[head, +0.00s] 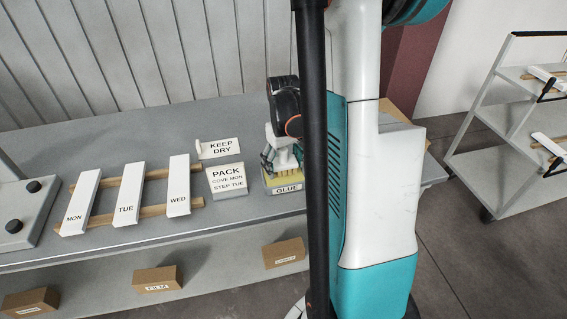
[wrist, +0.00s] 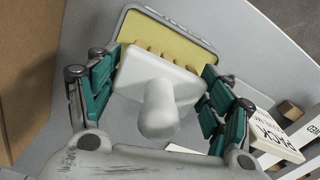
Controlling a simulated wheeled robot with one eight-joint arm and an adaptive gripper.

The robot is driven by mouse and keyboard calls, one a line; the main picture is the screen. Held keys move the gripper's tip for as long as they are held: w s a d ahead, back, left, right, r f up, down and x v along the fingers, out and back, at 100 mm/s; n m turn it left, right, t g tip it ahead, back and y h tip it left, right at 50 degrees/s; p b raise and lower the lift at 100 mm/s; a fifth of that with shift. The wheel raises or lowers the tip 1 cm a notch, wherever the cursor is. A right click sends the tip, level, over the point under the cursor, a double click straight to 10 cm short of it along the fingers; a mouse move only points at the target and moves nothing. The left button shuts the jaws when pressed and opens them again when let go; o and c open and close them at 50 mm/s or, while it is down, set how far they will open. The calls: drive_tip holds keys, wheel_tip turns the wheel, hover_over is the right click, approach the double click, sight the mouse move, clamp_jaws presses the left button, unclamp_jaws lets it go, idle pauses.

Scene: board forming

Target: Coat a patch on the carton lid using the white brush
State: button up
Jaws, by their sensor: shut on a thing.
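The white brush (wrist: 157,108) shows in the wrist view with its handle toward the camera and a row of tan bristles at its far edge. My gripper (wrist: 160,82) is shut on it, teal fingers on both sides of its head; in the head view my gripper (head: 283,158) is low over the glue tray. The glue tray (head: 289,189), labelled GLUE, has a yellow surface (wrist: 148,32) under the brush; I cannot tell whether the bristles touch it. A brown carton (head: 404,113) is mostly hidden behind my arm; its cardboard fills the wrist view's left side (wrist: 28,70).
White boards marked MON (head: 80,203), TUE (head: 129,194) and WED (head: 179,185) lie on wooden strips. A PACK card (head: 227,178) and a KEEP DRY sign (head: 220,147) stand left of the tray. A shelf cart (head: 507,125) is at the right.

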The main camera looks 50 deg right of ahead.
sight(284, 149)
drive_tip(key=shift+f+b, duration=0.45)
idle(1.5)
drive_tip(key=shift+r+p, duration=2.5)
drive_tip(key=shift+r, duration=1.05)
